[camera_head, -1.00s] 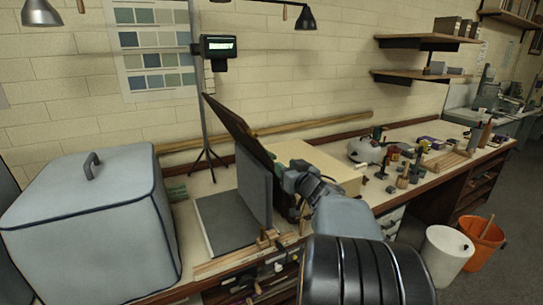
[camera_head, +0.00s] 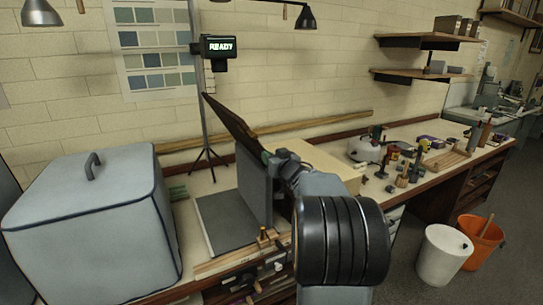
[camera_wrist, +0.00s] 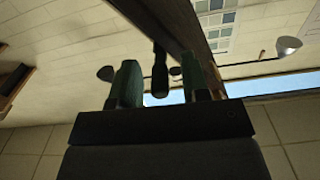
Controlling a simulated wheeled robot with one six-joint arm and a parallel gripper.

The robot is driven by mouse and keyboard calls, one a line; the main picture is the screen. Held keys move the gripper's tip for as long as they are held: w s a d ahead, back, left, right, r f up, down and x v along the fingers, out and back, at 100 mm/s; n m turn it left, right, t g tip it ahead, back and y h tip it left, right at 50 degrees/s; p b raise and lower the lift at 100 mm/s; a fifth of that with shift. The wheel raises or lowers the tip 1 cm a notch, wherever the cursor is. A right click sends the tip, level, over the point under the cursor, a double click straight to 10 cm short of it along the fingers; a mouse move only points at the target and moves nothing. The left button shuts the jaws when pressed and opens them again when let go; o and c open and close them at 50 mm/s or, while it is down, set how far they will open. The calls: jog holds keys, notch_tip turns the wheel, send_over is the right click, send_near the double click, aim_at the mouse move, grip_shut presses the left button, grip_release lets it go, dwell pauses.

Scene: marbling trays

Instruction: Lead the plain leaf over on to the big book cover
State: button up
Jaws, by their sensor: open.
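A plain grey board (camera_head: 254,190) stands upright; I take it for the plain leaf, but a dark brown panel (camera_head: 232,122) leans behind it. A flat grey board (camera_head: 213,218) lies at its foot on the left, perhaps the big book cover. My gripper (camera_head: 272,160) is at the upper right edge of the upright boards. In the wrist view, my gripper (camera_wrist: 160,82) is open. A black rounded knob (camera_wrist: 159,72) shows between its green fingers, with no clear contact. The dark panel (camera_wrist: 172,22) runs along the top there. My arm hides the right side of the boards.
A large grey-blue covered box (camera_head: 90,225) stands at the left. A cream box (camera_head: 325,165) is behind my arm. Small tools and a wooden rack (camera_head: 447,160) stand along the bench at right. A thin pole with a display (camera_head: 218,47) rises behind the boards.

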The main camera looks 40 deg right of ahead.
jog(key=shift+w, duration=0.4)
jog(key=shift+c, duration=0.3)
grip_shut()
dwell(0.3)
